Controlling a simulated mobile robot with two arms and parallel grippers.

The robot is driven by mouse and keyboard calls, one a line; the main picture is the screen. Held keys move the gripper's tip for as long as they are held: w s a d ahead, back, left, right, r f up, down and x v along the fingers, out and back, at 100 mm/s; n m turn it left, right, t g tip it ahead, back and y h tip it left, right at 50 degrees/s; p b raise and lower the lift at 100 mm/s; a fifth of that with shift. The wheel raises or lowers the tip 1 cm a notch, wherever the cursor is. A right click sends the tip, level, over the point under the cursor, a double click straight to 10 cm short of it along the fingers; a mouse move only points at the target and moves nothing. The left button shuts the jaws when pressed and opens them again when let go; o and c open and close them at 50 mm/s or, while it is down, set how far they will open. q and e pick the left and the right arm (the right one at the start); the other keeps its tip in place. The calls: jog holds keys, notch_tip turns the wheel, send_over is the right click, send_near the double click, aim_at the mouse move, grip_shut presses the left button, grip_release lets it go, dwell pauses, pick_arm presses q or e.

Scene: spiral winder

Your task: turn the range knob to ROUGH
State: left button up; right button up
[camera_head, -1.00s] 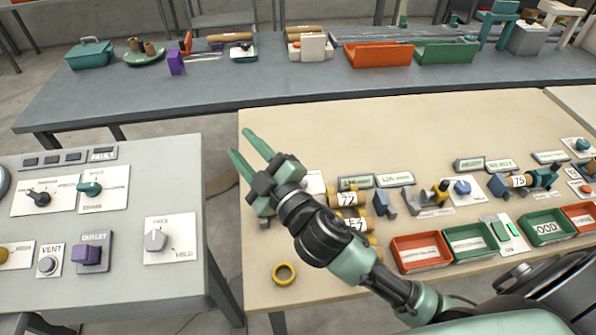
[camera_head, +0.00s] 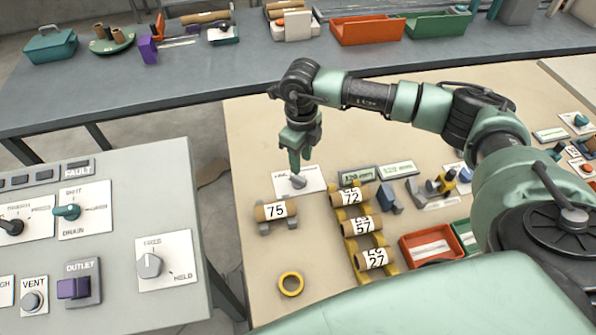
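A grey knob (camera_head: 298,182) sits on a white plate (camera_head: 313,186) at the back left of the beige table. It is probably the range knob, but its lettering is partly covered and too small to read, so its setting cannot be told. My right gripper (camera_head: 300,168) points down right over this knob, with its fingertips at or just above the knob's top. The two green fingers look close together from this angle. Whether they touch the knob cannot be told. My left gripper is out of view.
A roll marked 75 (camera_head: 275,211) lies on a stand just in front of the plate. A yellow rack (camera_head: 355,262) with numbered rolls stands to the right. A yellow ring (camera_head: 291,284) lies nearer. Display boxes (camera_head: 358,174) sit right of the knob.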

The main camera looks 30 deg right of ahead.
aim_at(300, 178)
notch_tip(300, 178, down, 7)
jog(key=shift+s+a+f+p, duration=0.1)
jog(key=shift+p, duration=0.75)
grip_shut()
